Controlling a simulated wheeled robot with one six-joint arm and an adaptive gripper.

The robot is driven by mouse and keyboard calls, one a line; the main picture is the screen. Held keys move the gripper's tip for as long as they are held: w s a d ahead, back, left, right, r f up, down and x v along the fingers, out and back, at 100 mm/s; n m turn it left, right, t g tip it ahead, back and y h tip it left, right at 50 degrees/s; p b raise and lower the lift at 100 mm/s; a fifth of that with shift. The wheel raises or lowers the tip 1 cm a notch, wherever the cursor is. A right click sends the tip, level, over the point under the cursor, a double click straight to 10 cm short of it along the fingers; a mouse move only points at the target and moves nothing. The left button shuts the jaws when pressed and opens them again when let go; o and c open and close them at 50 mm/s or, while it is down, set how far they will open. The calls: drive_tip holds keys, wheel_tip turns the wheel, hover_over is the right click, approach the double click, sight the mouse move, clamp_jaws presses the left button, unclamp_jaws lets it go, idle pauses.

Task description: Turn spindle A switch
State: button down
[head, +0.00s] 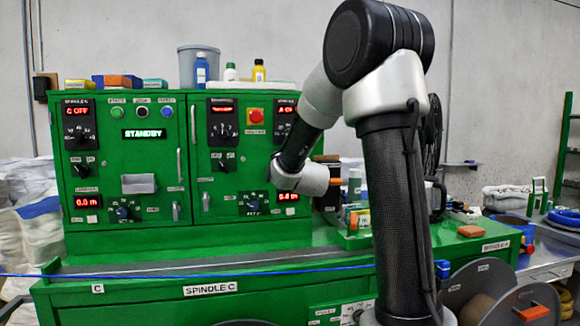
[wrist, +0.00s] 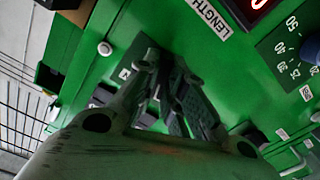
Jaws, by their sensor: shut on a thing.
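The spindle A section is at the right of the green cabinet (head: 225,165) in the head view, with a red display (head: 285,107) at its top edge. My arm covers much of it. In the wrist view my gripper (wrist: 168,68) has its dark fingers close together against the green panel, beside the LENGTH label (wrist: 208,18). It is shut on the spindle A switch, judging by the place on the panel. The switch itself is hidden between the fingers, so its angle cannot be told. In the head view the fingers are hidden behind my arm.
A red display (wrist: 252,8) and a blue dial (wrist: 311,48) sit near my fingers in the wrist view. In the head view a red button (head: 255,117) is left of my arm. A blue cable (head: 200,273) runs along the bench front. Reels (head: 480,285) stand at right.

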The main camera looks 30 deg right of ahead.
drive_tip(key=shift+n, duration=0.7)
drive_tip(key=c, duration=1.5)
unclamp_jaws()
drive_tip(key=v, duration=1.2)
